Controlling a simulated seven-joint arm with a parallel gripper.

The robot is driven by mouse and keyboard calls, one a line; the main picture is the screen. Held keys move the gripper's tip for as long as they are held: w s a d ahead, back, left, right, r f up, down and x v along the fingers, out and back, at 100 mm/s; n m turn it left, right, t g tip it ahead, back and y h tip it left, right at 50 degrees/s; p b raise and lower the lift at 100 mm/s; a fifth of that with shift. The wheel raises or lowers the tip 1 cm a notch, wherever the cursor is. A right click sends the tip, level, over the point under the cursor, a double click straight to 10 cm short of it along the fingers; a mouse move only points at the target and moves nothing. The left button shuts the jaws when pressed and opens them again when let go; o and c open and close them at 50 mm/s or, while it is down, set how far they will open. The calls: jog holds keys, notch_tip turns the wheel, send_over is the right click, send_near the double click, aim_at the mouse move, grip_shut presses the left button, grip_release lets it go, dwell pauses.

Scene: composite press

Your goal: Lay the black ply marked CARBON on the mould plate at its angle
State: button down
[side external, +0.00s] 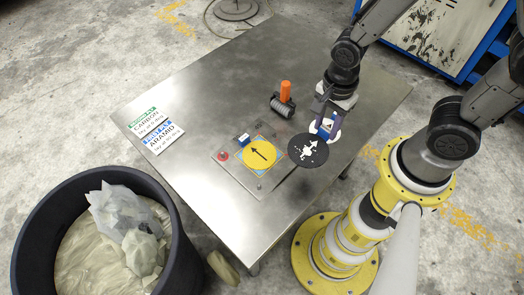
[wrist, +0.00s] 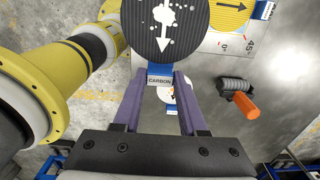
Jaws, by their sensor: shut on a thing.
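The black ply (side external: 308,152) is a round dark disc with a white arrow and white blotches. In the wrist view the ply (wrist: 168,25) has a blue tab marked CARBON (wrist: 160,76), and its arrow points toward my gripper. My gripper (side external: 319,112) is shut on that tab; its purple fingers (wrist: 158,84) flank it. The ply hangs at the right of the mould plate (side external: 225,157), seemingly above the surface. A yellow disc (side external: 262,158) with a black arrow lies on the plate. The plate's angle marks 0° and 45° show in the wrist view (wrist: 222,42).
A white disc (side external: 338,132) with a blue tab lies below my gripper, partly hidden. An orange-handled roller (side external: 286,93) lies behind the plate. Two label cards (side external: 160,138) lie at the left. A black bin (side external: 178,225) stands at the front left. The back of the table is clear.

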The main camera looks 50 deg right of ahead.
jog(key=shift+s+r, duration=0.2)
jog(key=shift+s, duration=0.2)
jog(key=shift+w+r, duration=0.1)
jog(key=shift+w, duration=0.05)
jog(key=w+a+f, duration=0.1)
jog(key=w+f, duration=0.2)
jog(key=w, duration=0.1)
jog(key=w+a+f, duration=0.1)
jog(key=w+f, duration=0.2)
jog(key=w, duration=0.2)
jog(key=w+a+f, duration=0.1)
jog(key=w+f, duration=0.2)
jog(key=w, duration=0.1)
jog(key=shift+w+a+f, duration=0.15)
jog(key=shift+a+f, duration=0.05)
jog(key=shift+w+f, duration=0.1)
jog(key=shift+f, duration=1.6)
jog(key=shift+f, duration=0.15)
jog(key=shift+c, duration=2.3)
grip_release()
